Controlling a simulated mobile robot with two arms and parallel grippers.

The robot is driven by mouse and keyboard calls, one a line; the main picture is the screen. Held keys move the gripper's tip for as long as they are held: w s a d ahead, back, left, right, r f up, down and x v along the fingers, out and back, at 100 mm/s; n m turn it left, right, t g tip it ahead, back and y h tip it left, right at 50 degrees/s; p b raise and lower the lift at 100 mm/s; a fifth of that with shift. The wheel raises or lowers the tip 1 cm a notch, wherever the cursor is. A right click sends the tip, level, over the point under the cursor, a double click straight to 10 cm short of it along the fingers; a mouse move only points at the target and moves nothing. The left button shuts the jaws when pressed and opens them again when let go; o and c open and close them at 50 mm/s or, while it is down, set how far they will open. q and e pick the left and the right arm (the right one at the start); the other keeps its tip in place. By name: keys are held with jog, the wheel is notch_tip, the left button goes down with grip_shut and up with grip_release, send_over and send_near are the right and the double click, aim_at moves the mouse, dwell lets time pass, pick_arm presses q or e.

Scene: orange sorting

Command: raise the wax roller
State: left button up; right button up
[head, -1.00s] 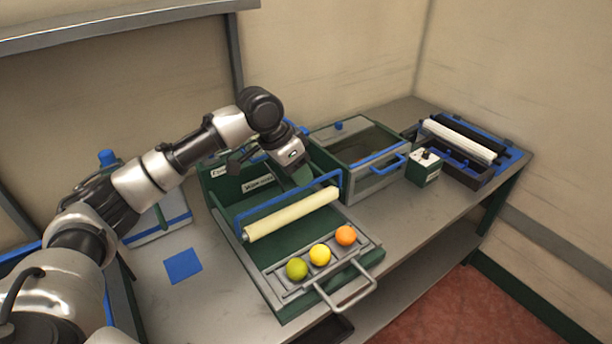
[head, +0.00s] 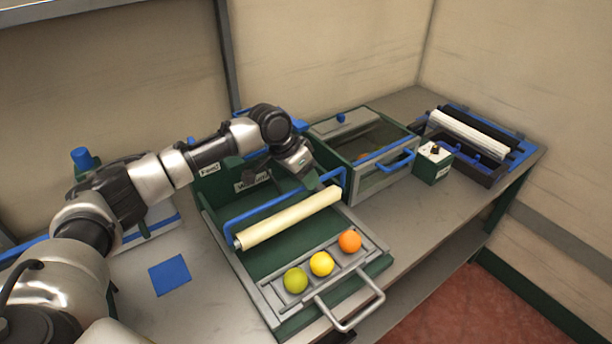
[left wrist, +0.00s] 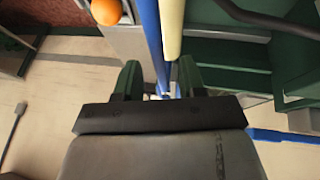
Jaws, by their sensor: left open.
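The wax roller (head: 290,218) is a cream cylinder on a blue bar frame (head: 240,209). It lies across the green machine, behind the fruit tray. My left gripper (head: 299,182) hangs over the machine, behind the roller near its right part, with fingers pointing down. In the left wrist view the left gripper (left wrist: 160,76) is open. The blue bar (left wrist: 150,35) and the cream roller (left wrist: 172,28) run in line with the gap between its green fingers. I cannot tell whether the fingers touch the bar. My right gripper is not in view.
A lime (head: 296,280), a yellow fruit (head: 322,264) and an orange (head: 350,241) sit on the tray with a handle (head: 350,321). A lidded bin (head: 385,178), a switch box (head: 433,163) and a brush unit (head: 468,134) stand to the right. A blue mat (head: 170,275) lies left.

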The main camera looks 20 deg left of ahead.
pick_arm(q)
jog(key=shift+d+f, duration=0.15)
jog(key=shift+f, duration=0.25)
jog(key=shift+w, duration=0.1)
jog(key=shift+c, duration=1.4)
grip_shut()
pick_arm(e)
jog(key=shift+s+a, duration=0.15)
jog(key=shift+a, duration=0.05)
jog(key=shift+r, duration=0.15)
